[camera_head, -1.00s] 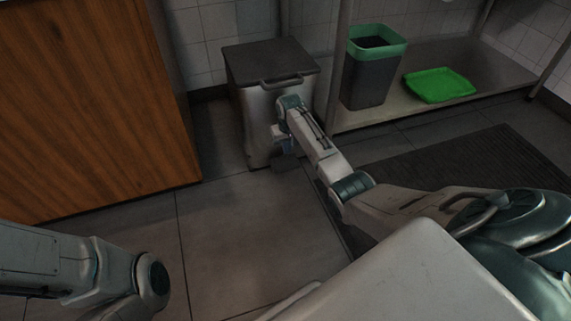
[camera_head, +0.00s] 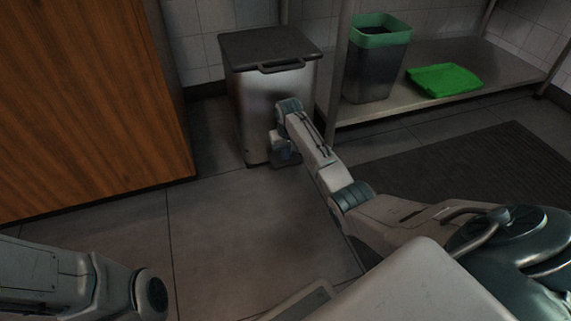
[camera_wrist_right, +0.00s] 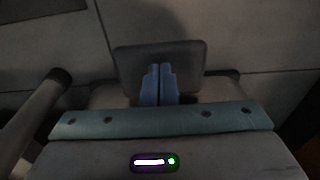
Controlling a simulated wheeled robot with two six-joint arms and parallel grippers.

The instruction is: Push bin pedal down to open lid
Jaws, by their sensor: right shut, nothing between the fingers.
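The bin (camera_head: 252,110) is a metal box with a dark flat lid (camera_head: 268,46); the lid is closed. It stands on the floor between the wooden cabinet and the shelf. In the right wrist view, the pedal (camera_wrist_right: 190,58) is a dark rounded plate. My right gripper (camera_wrist_right: 159,70) is shut and empty, its blue fingertips overlapping the pedal in that view; I cannot tell whether they touch it. In the head view, my right gripper (camera_head: 284,158) is low at the bin's front, largely hidden by my wrist, and the pedal is hidden. My left gripper is out of frame.
A wooden cabinet (camera_head: 85,100) stands left of the bin. A low metal shelf (camera_head: 400,108) at right holds a grey bin with a green rim (camera_head: 372,75) and a green tray (camera_head: 445,77). A dark mat (camera_head: 470,175) lies on the floor. Floor in front is clear.

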